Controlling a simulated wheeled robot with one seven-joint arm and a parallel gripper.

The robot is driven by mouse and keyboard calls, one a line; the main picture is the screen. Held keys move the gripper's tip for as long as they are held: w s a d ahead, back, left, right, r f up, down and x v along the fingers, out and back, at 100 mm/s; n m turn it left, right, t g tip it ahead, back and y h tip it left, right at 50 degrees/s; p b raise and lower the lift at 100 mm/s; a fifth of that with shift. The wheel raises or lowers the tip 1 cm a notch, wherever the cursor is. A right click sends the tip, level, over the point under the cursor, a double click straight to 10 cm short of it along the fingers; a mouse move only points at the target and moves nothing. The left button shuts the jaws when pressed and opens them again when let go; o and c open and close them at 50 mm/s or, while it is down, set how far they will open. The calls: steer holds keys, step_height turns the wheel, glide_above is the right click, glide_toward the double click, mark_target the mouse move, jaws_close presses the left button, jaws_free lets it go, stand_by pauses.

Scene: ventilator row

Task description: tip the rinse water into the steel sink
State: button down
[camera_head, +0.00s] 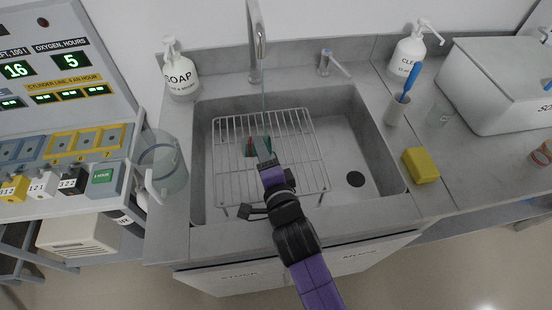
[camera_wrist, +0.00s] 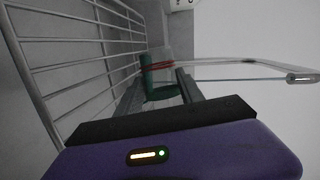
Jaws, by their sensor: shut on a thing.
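My gripper (camera_head: 264,150) reaches over the wire rack (camera_head: 228,165) in the steel sink (camera_head: 345,125). It is shut on a small green vessel (camera_head: 249,147) with red on it. In the wrist view the vessel (camera_wrist: 150,78) sits between my two grey fingers (camera_wrist: 160,90). It shows green parts, a red band and what looks like a clear wall. Its contents cannot be made out. The tap (camera_head: 258,40) stands behind the sink, its spout above and beyond the vessel. A thin bluish line, like a water stream, runs from the spout (camera_wrist: 300,78) toward the vessel.
A soap bottle (camera_head: 180,72) and a clear container (camera_head: 163,162) stand left of the sink. A yellow sponge (camera_head: 420,165) and a brush holder (camera_head: 396,108) are at the right rim. The sink floor is bare around the drain (camera_head: 355,179), right of the rack.

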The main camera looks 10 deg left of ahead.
steer(key=shift+d+r+m+b, duration=0.15)
steer(key=shift+d+m+b, duration=0.05)
steer(key=shift+m+b, duration=0.55)
stand_by(0.8)
steer(key=shift+d+r+m+y, duration=0.1)
steer(key=shift+r+m+y, duration=0.2)
steer(key=shift+r, duration=0.1)
